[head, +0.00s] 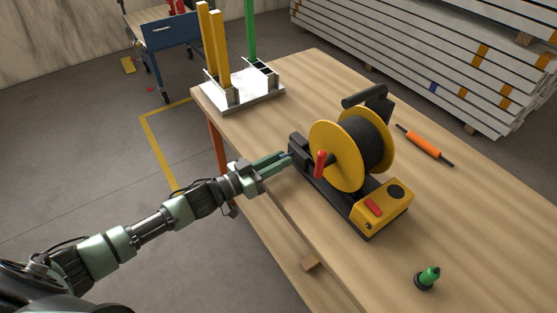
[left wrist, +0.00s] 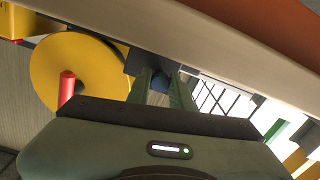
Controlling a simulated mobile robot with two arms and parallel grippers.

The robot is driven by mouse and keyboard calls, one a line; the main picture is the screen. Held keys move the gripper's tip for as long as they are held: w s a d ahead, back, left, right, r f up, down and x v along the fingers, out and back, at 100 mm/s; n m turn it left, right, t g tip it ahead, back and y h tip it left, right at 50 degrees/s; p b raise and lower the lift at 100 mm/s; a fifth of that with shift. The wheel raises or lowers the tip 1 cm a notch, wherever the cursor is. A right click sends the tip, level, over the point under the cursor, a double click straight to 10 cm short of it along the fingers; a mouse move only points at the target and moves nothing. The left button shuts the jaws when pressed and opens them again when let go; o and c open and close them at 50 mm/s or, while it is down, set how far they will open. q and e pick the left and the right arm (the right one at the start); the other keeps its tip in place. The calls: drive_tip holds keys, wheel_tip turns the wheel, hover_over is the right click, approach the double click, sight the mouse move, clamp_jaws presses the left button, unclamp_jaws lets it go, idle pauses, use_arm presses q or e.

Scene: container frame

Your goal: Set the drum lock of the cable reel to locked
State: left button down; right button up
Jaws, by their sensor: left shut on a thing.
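The cable reel has a yellow drum (head: 335,168) wound with black cable on a black base, near the table's front edge. A red crank handle (head: 320,163) sticks out of the drum's near face; it also shows in the left wrist view (left wrist: 67,88). A black block (head: 298,148) stands at the base's left end. My left gripper (head: 287,158) is at that block, its green fingers shut on a small dark knob (left wrist: 160,82), seen between the fingertips in the left wrist view. I cannot tell the drum lock's setting. My right gripper is not in view.
A yellow box (head: 390,208) with a red switch sits at the reel's right end. An orange tool (head: 425,147) lies behind it. A green-topped object (head: 428,277) stands front right. A white tray (head: 263,101) with posts stands far left. The table's right front is mostly clear.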

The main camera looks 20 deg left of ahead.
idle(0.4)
use_arm(q)
drive_tip(key=shift+s+d+r+p, duration=0.15)
drive_tip(key=shift+s+d+p, duration=0.25)
drive_tip(key=shift+p, duration=0.25)
drive_tip(key=shift+s+d, duration=0.15)
drive_tip(key=shift+d, duration=0.1)
drive_tip(key=c, duration=1.2)
unclamp_jaws()
drive_tip(key=shift+c, duration=0.2)
drive_tip(key=v, duration=0.7)
drive_tip(key=shift+s+a+b, duration=0.25)
drive_tip(key=shift+s+b, duration=0.1)
drive_tip(key=shift+b, duration=0.05)
drive_tip(key=shift+f, duration=0.2)
